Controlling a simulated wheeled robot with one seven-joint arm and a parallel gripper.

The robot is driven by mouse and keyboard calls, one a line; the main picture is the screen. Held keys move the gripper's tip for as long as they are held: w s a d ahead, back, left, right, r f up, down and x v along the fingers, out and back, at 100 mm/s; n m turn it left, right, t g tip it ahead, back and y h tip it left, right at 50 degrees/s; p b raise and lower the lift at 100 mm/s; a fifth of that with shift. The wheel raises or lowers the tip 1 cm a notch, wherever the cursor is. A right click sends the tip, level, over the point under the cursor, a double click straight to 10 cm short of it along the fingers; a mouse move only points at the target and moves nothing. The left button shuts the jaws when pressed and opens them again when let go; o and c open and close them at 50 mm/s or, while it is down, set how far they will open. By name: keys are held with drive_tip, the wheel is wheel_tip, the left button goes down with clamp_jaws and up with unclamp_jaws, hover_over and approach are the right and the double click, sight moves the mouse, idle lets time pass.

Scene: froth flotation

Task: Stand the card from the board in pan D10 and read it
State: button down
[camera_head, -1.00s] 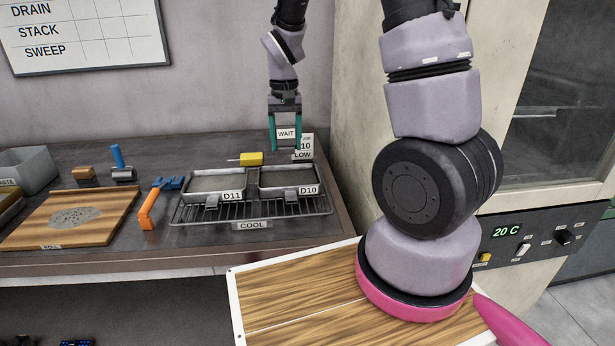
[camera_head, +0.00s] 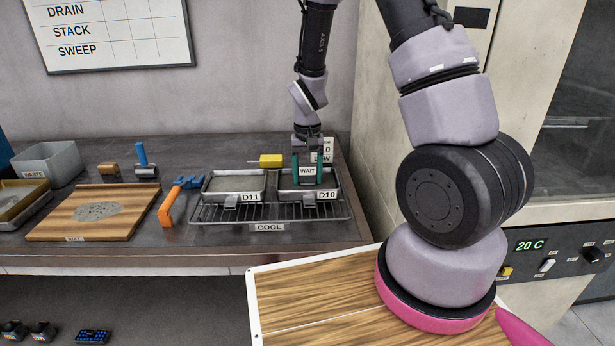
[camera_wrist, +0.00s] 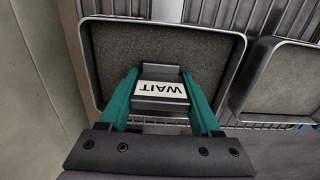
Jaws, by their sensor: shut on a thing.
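My gripper (camera_head: 307,174) is shut on a white card (camera_head: 307,171) that reads WAIT, with a finger on each side of it. The card also shows in the wrist view (camera_wrist: 163,88), on a grey block-like base between the green fingers. The card is upright in the head view, over pan D10 (camera_head: 325,203), the right-hand pan on the rack. The wrist view shows the grey pan floor (camera_wrist: 150,50) around and beyond the card. I cannot tell whether the card's base touches the pan floor.
Pan D11 (camera_head: 208,196) sits left of D10 on the COOL rack (camera_head: 290,213). A yellow block (camera_head: 271,160) and a partly hidden sign (camera_head: 328,150) stand behind. An orange and blue tool (camera_head: 172,203) lies left of the rack. The wall board (camera_head: 110,35) hangs at upper left.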

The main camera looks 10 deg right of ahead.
drive_tip(key=shift+f, duration=0.1)
drive_tip(key=shift+c, duration=0.4)
unclamp_jaws()
wheel_tip(320, 180, up, 12)
drive_tip(key=shift+r, duration=0.15)
wheel_tip(320, 180, up, 7)
drive_tip(key=t, duration=0.1)
hover_over(314, 183)
drive_tip(key=s+d+r+m+t+y, duration=0.1)
drive_tip(key=s+d+r+t, duration=0.1)
drive_tip(key=s+r, duration=0.5)
drive_tip(key=s+d+r+m+t+y, duration=0.1)
drive_tip(key=s+r+t, duration=0.3)
drive_tip(key=s+r, duration=0.4)
drive_tip(key=shift+s+d+r, duration=0.2)
drive_tip(key=shift+d+r, duration=0.3)
drive_tip(key=shift+d, duration=0.15)
